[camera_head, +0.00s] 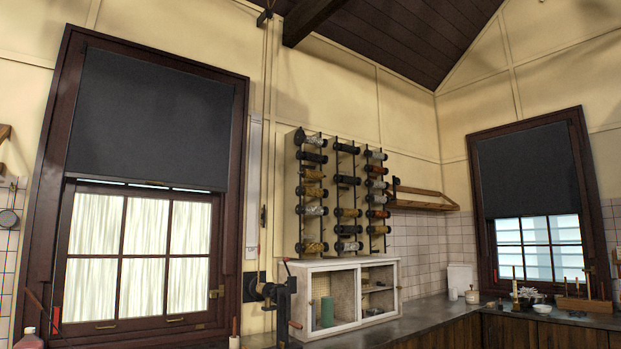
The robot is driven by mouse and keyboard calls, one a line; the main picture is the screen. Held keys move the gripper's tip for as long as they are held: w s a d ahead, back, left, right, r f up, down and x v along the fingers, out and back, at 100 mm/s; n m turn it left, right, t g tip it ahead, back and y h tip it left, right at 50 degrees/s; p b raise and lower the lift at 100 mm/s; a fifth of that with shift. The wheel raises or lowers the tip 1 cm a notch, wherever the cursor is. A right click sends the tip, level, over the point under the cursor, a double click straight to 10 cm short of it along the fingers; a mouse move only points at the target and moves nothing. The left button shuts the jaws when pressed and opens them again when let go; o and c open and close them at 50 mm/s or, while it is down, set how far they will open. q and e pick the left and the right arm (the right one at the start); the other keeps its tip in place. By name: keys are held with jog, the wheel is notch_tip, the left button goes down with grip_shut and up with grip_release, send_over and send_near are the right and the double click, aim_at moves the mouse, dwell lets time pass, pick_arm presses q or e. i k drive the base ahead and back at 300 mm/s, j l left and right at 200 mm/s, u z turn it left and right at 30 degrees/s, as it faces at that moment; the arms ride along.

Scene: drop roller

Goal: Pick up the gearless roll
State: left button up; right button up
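The left column includes a golden roll (313,191) and a pale patterned roll (312,211). The middle column has mostly dark rolls, with a golden roll (348,212) lower down. The rolls are too small to tell which one has no gear. Neither of my grippers is in view.
A white cabinet (361,325) with open compartments stands below the rack, with a green cylinder (327,311) inside. A black cranked device (281,297) stands left of it. The dark counter (437,309) runs right to candles and a white bowl (542,308).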

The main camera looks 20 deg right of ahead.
aim_at(309, 173)
jog(key=i+l, duration=0.15)
jog(key=l, duration=0.25)
jog(key=i+l, duration=0.2)
jog(key=l, duration=0.2)
jog(key=i+l, duration=0.15)
jog(key=l, duration=0.25)
jog(key=i+l, duration=0.15)
jog(key=l, duration=0.25)
jog(key=i+l, duration=0.2)
jog(key=l, duration=0.2)
